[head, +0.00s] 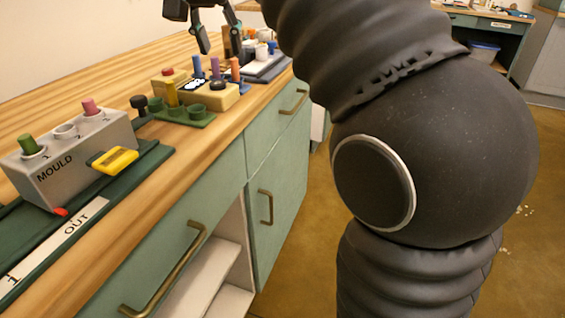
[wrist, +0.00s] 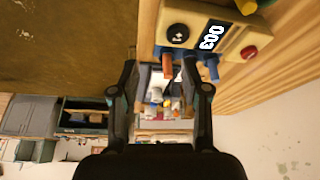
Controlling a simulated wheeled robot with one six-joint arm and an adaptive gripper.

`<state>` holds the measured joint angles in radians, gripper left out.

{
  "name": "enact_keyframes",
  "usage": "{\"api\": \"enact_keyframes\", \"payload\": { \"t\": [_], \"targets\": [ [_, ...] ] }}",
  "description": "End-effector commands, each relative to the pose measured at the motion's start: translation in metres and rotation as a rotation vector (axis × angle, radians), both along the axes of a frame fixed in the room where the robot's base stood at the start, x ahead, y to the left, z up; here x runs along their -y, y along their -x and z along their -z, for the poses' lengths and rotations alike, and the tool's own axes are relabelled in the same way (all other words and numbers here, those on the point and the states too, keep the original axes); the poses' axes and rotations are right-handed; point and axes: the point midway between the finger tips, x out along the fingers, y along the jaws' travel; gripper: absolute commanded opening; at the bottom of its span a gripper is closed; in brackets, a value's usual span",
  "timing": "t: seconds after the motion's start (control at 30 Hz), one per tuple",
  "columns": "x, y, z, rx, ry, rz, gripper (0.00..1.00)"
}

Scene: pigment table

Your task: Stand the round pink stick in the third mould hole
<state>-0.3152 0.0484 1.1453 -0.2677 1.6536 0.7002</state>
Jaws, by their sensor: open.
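The pink stick (head: 91,106) stands in the third hole of the grey mould block (head: 50,176) in the head view, with its upper part showing and its lower part hidden. A green stick (head: 29,145) stands in the first hole. The middle hole (head: 66,131) has a pale rim and no stick. My gripper (head: 221,48) is well apart from the mould, farther back above the counter. In the wrist view my gripper (wrist: 160,95) has its fingers spread, with nothing held between them. The pink stick and the mould are not in the wrist view.
A yellow piece (head: 115,160) is on the mould's front.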

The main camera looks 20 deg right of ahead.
Motion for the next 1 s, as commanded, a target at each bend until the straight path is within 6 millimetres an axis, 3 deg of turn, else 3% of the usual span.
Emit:
{"api": "enact_keyframes", "payload": {
  "t": [0.37, 0.7, 1.0],
  "targets": [
    [-0.055, 0.013, 0.035, -0.002, 0.001, -0.005, 0.46],
    [-0.056, 0.014, 0.079, 0.0, 0.001, 0.0, 0.46],
    [-0.064, 0.028, 0.035, 0.002, 0.0, -0.001, 0.46]
  ]
}}
